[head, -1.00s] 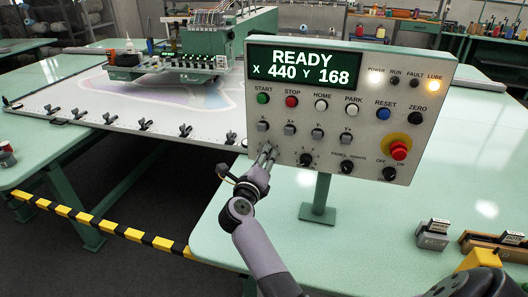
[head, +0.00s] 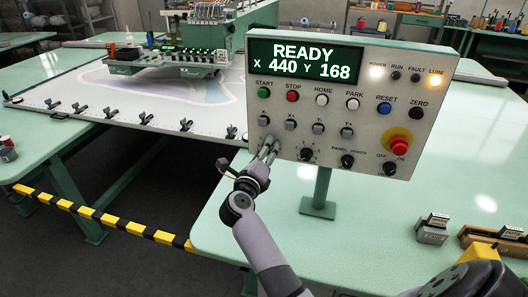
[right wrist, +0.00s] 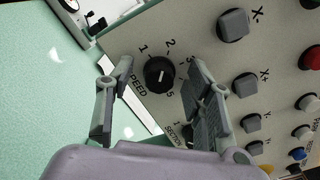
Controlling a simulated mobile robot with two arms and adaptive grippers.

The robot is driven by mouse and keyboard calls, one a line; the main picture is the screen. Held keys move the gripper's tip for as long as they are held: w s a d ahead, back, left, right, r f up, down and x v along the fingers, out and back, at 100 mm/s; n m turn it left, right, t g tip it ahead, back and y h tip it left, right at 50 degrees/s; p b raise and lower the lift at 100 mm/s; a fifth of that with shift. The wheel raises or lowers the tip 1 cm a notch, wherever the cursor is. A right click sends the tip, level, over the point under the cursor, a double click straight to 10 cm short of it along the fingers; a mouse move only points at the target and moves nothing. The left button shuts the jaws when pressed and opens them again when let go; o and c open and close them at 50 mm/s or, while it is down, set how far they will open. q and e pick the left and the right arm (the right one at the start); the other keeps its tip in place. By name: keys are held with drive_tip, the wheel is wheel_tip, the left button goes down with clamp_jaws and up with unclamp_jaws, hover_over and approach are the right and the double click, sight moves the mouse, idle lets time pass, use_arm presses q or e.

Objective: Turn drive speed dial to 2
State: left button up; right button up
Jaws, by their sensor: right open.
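The drive speed dial (right wrist: 159,74) is a round black knob with a pale mark, on the grey control panel (right wrist: 205,60). Printed numbers stand around it, with 1 and 2 at its upper side, and the word SPEED is partly visible beside it. My right gripper (right wrist: 155,68) is open, with one finger on each side of the dial in the right wrist view. I cannot tell whether either finger touches it. In the head view the right gripper (head: 268,149) is at the panel's lower left and hides the dial. My left gripper is not in view.
A second dial (head: 307,154) sits just right of my fingers. Grey jog buttons (head: 290,125) are close above, and a red stop button (head: 399,146) is at the right. The panel stands on a green post (head: 320,190) on the pale green table (head: 380,240).

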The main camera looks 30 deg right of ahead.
drive_tip(key=shift+s+a, duration=0.1)
drive_tip(key=v, duration=0.7)
drive_tip(key=shift+a, duration=0.1)
idle(0.4)
